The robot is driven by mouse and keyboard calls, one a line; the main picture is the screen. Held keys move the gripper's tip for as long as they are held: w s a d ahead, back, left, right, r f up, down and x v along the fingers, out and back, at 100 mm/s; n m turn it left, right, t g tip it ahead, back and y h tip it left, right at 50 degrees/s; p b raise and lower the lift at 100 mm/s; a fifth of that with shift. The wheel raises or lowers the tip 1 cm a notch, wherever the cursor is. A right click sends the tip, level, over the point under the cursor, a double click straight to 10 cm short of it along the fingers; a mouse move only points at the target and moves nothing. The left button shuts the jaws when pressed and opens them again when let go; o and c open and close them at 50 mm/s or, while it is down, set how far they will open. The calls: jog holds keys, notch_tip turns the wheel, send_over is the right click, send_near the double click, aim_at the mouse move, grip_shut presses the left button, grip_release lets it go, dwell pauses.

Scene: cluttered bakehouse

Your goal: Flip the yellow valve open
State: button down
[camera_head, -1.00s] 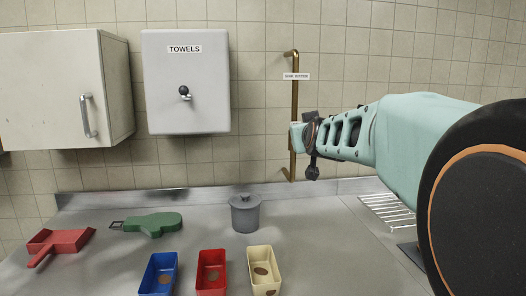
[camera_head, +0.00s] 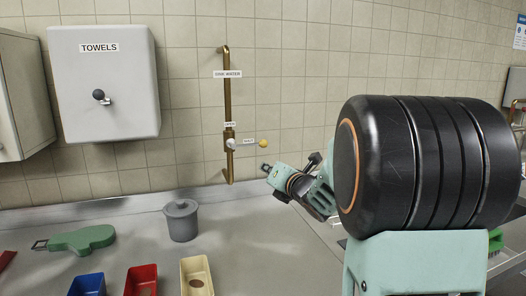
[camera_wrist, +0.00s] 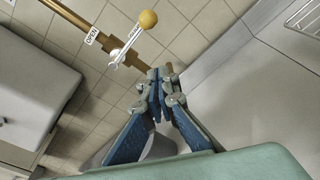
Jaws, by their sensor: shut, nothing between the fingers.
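The valve on the brass wall pipe has a pale lever (camera_head: 246,144) ending in a yellow ball knob (camera_head: 263,144). The lever points right, level, beside a SHUT label (camera_head: 248,140); an OPEN label (camera_head: 230,125) sits on the pipe above. In the wrist view the lever (camera_wrist: 128,46) and yellow knob (camera_wrist: 148,19) stand clear beyond my fingertips. My gripper (camera_head: 265,169) is shut and empty, just below the knob in the head view and apart from it. The wrist view shows its fingers (camera_wrist: 163,77) together. The exact depth gap to the lever is unclear.
The brass pipe (camera_head: 227,95) runs down the tiled wall under a SINK WATER label. A towel box (camera_head: 105,85) hangs left. A grey lidded pot (camera_head: 182,222), a green paddle-shaped item (camera_head: 82,239) and open bins stand on the steel counter. Air before the wall is clear.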

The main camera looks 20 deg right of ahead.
dwell(0.3)
jog(key=w+d+r+p, duration=0.1)
jog(key=w+r+p, duration=0.1)
jog(key=w, duration=0.7)
jog(key=shift+d+p, duration=0.15)
jog(key=shift+p, duration=0.6)
jog(key=shift+r+b, duration=0.15)
jog(key=shift+b, duration=0.3)
